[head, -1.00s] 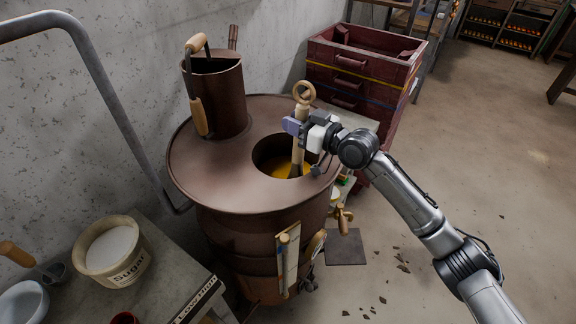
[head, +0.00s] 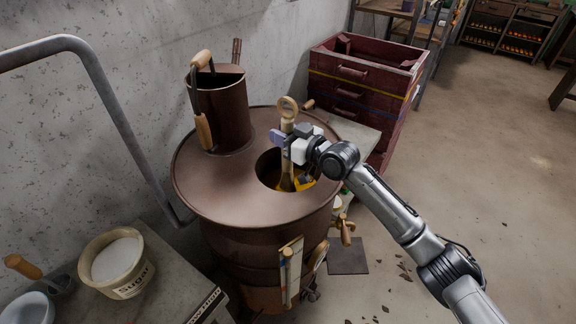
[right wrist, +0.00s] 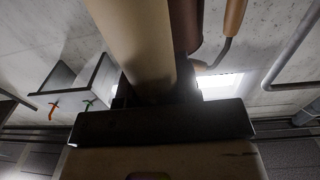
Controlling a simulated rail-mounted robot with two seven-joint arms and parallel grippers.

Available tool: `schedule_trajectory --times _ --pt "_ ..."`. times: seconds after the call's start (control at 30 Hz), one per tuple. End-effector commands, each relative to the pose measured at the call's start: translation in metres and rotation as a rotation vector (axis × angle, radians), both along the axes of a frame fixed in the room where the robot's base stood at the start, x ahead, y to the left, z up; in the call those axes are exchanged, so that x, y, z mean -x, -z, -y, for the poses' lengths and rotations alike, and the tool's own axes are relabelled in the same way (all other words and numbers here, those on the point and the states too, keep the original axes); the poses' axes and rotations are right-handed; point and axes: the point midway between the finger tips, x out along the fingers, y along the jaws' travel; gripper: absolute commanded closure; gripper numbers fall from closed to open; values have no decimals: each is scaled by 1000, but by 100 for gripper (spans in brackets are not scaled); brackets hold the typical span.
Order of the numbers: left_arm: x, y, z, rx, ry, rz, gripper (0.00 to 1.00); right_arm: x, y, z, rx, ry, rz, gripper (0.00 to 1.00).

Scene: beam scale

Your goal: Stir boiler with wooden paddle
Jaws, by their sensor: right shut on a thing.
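The brown boiler (head: 215,185) stands against the wall with a round opening in its flat top. Yellow-orange liquid (head: 305,181) shows in the opening. The wooden paddle (head: 287,108) stands nearly upright in the opening, its ringed end up and its lower end inside the boiler, partly hidden. My right gripper (head: 287,146) is shut on the paddle's shaft above the opening. In the right wrist view the pale paddle shaft (right wrist: 133,40) rises close past the gripper. My left gripper is not in view.
A brown can with wooden handles (head: 222,108) stands on the boiler top, left of the opening. A sugar tub (head: 119,285) sits on the bench at lower left. Dark red drawers (head: 345,88) stand behind right.

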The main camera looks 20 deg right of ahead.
Motion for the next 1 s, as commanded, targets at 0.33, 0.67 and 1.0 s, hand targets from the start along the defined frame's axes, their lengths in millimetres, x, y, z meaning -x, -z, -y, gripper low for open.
schedule_trajectory --times 0.33,0.67,1.0 --pt "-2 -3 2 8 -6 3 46 0 -4 1 -1 0 2 100" --pt "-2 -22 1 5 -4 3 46 0 -29 1 -1 0 2 100" --pt "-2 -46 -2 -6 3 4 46 0 -62 1 -1 0 2 100"
